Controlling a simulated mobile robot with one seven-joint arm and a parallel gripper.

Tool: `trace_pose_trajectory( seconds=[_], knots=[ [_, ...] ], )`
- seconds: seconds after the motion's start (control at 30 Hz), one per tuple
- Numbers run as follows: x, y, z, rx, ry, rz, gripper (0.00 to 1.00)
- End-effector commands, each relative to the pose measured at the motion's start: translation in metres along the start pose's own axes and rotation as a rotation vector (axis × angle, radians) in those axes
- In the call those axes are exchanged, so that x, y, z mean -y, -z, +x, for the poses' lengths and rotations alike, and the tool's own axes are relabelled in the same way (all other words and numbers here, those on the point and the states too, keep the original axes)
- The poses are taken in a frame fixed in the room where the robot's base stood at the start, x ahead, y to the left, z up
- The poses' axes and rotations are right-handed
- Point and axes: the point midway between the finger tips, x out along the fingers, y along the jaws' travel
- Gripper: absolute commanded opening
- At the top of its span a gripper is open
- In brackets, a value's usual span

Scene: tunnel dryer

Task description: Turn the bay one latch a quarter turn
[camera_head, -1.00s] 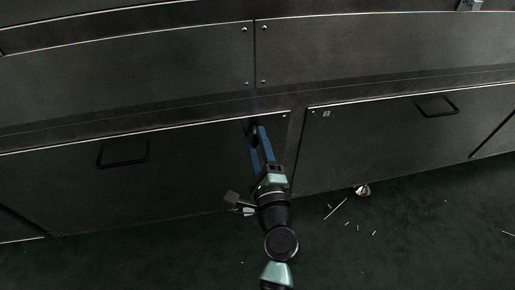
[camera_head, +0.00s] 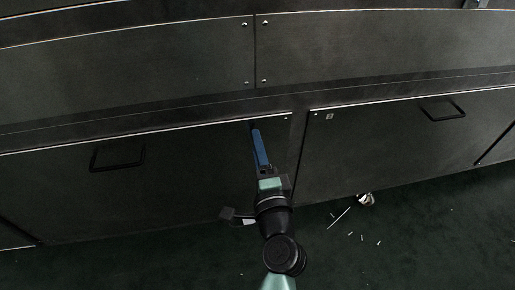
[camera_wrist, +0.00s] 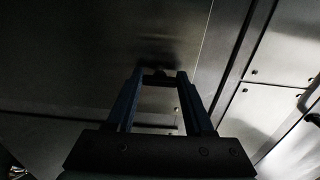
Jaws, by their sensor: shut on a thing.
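My gripper (camera_head: 256,131) reaches up to the upper right part of the lower left door panel (camera_head: 190,165). Its two blue fingers look edge-on in the head view, one behind the other. In the wrist view my gripper (camera_wrist: 156,76) is shut on a small dark latch (camera_wrist: 154,78) on the panel, held between the fingertips. In the head view the fingers and the dark panel hide the latch, and its exact angle is too dark to tell.
The left panel has a black bar handle (camera_head: 117,154), and the lower right panel (camera_head: 400,145) has another handle (camera_head: 442,110). Upper panels (camera_head: 130,60) run above. On the dark green floor (camera_head: 420,240) lie a small shiny object (camera_head: 366,200) and several pale slivers.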

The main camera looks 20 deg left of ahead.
Motion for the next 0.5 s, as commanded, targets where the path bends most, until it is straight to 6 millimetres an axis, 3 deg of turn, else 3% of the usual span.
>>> trace_pose_trajectory(
  seconds=[0.27, 0.3, 0.43, 0.5],
  knots=[
    [-0.0002, 0.0004, -0.0001, -0.001, -0.001, -0.005, 0.00],
    [-0.0002, 0.0003, 0.0000, -0.001, -0.001, -0.004, 0.60],
    [-0.0001, 0.0003, 0.0000, -0.001, -0.001, -0.003, 0.82],
    [-0.0001, 0.0002, 0.0000, -0.001, 0.000, -0.002, 0.82]
  ],
)
